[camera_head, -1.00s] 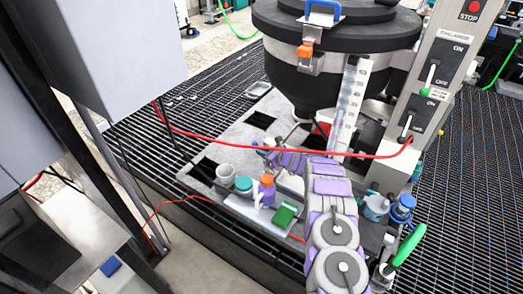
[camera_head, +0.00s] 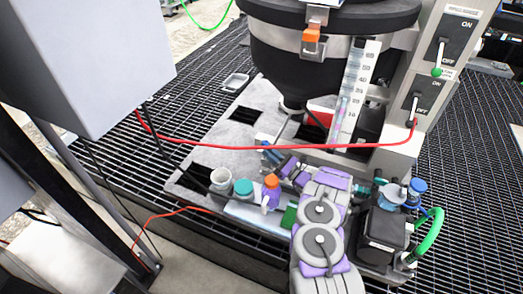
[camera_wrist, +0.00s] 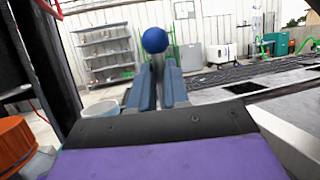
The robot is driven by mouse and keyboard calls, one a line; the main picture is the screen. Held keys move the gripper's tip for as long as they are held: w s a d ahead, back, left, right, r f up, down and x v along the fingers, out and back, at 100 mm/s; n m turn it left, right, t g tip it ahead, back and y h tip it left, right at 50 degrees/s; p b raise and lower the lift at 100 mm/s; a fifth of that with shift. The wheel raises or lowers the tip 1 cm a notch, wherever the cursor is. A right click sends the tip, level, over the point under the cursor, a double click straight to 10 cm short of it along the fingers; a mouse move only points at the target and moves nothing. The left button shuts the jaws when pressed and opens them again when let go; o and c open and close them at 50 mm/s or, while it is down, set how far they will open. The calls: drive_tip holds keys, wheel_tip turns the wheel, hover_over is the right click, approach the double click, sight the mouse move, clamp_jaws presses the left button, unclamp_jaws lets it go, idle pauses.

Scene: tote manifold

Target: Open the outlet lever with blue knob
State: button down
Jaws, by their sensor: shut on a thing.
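The outlet lever's blue knob (camera_wrist: 155,40) stands just above my gripper's fingertips in the wrist view. My gripper (camera_wrist: 157,68) is shut on the lever just below the knob; the fingers hide most of its stem. In the head view my gripper (camera_head: 268,152) is low in front of the black tank (camera_head: 300,75), near its outlet. The knob is too small there to tell from the blue-grey fingers.
A white cup (camera_head: 221,178), a teal-lidded jar (camera_head: 243,187) and an orange-capped bottle (camera_head: 271,189) stand close left of my arm. A red cable (camera_head: 250,148) crosses behind my gripper. The switch panel (camera_head: 430,75) and a black box (camera_head: 385,232) are at right.

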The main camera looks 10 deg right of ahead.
drive_tip(key=shift+s+f, duration=0.1)
drive_tip(key=shift+f, duration=0.3)
drive_tip(key=c, duration=1.4)
unclamp_jaws()
drive_tip(key=shift+c, duration=0.2)
drive_tip(key=o, duration=0.3)
drive_tip(key=shift+d+r, duration=0.1)
drive_tip(key=shift+r, duration=0.05)
drive_tip(key=shift+o, duration=0.2)
